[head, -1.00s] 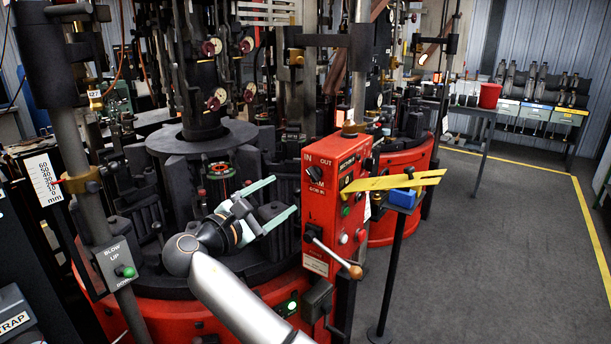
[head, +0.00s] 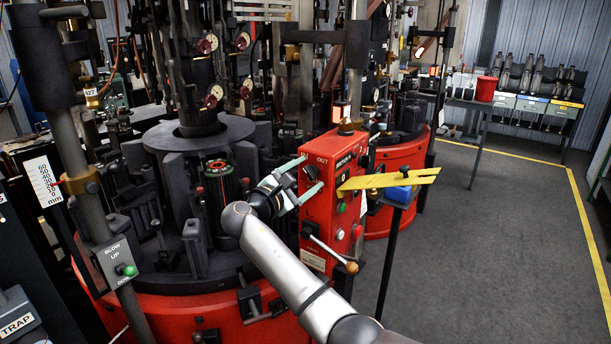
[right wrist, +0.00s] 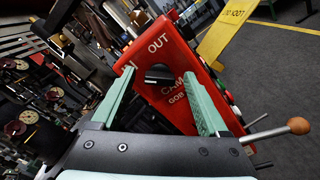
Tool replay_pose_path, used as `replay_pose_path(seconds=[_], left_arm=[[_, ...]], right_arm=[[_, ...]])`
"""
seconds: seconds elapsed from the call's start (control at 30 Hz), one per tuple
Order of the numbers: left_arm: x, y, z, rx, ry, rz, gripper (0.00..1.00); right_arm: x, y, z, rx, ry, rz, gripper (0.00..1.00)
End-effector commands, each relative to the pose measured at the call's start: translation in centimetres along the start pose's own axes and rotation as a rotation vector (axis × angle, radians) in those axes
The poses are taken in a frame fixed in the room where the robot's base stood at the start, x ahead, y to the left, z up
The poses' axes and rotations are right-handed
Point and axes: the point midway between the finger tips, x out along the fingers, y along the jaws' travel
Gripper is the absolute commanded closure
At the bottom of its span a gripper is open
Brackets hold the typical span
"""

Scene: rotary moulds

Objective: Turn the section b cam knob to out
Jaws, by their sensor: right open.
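The cam knob (right wrist: 158,74) is a small dark knob on the sloping face of the red control box (head: 318,217). In the right wrist view the word OUT stands above it, and IN is partly covered by a finger. My right gripper (head: 309,175) is open, with its pale green fingers pointing at this face. In the right wrist view its fingertips (right wrist: 158,77) lie on either side of the knob; I cannot tell whether they touch it. The knob's pointing direction is unclear. My left gripper is not in view.
A lever with a wooden ball (head: 351,267) sticks out of the box's lower part. A yellow plate (head: 385,181) and a blue block (head: 398,194) are close to the box's right. Black mould parts (head: 222,200) stand left of the gripper. Open floor lies to the right.

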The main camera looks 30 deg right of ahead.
Motion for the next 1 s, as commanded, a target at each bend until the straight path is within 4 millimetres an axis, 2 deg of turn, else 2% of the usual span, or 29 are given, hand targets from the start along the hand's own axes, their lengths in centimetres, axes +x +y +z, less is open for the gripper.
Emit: replay_pose_path(seconds=[0.07,0.73,1.0], left_arm=[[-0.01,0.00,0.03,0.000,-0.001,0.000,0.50],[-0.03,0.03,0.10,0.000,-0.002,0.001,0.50],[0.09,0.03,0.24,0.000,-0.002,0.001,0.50]], right_arm=[[0.00,0.00,0.02,0.000,0.000,0.000,0.25],[-0.04,0.00,0.02,0.000,-0.001,0.000,1.00],[-0.05,-0.05,-0.04,0.011,0.000,0.000,1.00]])
